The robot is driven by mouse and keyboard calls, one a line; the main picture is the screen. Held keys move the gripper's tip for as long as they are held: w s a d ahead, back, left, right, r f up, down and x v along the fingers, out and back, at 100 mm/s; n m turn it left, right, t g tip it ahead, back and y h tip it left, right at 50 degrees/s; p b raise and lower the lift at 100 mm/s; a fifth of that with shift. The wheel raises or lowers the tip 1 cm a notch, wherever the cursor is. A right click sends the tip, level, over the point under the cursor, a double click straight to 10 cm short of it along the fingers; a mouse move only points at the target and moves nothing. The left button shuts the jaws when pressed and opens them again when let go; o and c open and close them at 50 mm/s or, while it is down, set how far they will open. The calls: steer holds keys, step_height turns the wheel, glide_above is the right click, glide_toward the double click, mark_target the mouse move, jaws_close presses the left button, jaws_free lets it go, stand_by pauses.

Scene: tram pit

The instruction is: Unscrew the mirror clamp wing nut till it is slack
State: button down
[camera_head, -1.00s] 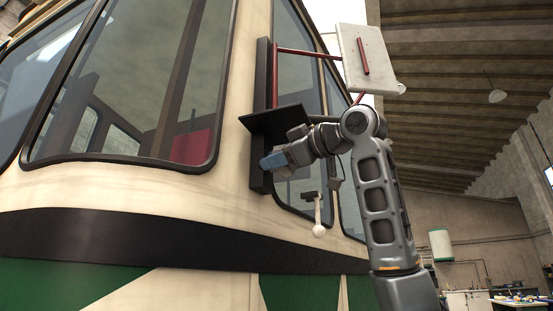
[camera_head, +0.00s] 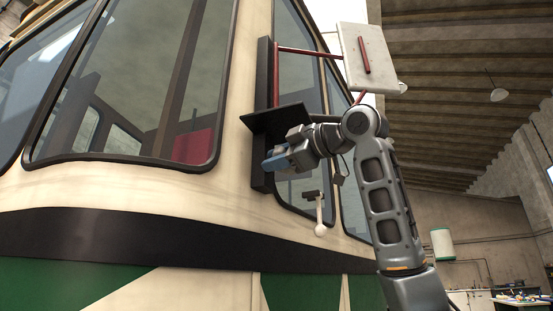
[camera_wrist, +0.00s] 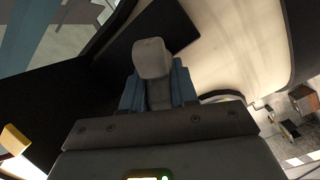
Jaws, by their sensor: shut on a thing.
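My gripper (camera_head: 278,162), with blue fingers, is at the black mirror bracket (camera_head: 262,120) on the tram's corner, just under its flat black plate (camera_head: 277,118). In the wrist view my gripper (camera_wrist: 157,88) has its two blue fingers on either side of a grey, rounded block, which I take for the wing nut (camera_wrist: 153,58). The fingers are shut on it. Its lower part is hidden between them. In the head view the nut is hidden by my gripper. How loose the nut is cannot be seen.
A pale mirror panel (camera_head: 372,58) on red arms (camera_head: 308,52) sticks out above my arm. A white ball-ended lever (camera_head: 320,229) hangs below my gripper. The windscreen (camera_head: 130,80) and cream body lie to the left. The hall at right is open, with a workbench (camera_head: 520,299) far back.

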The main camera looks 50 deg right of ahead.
steer(key=c, duration=1)
jaws_free()
steer(key=shift+o, duration=0.2)
steer(key=s+b, duration=0.2)
steer(key=s, duration=0.5)
steer(key=shift+s, duration=0.4)
steer(key=shift+d, duration=0.1)
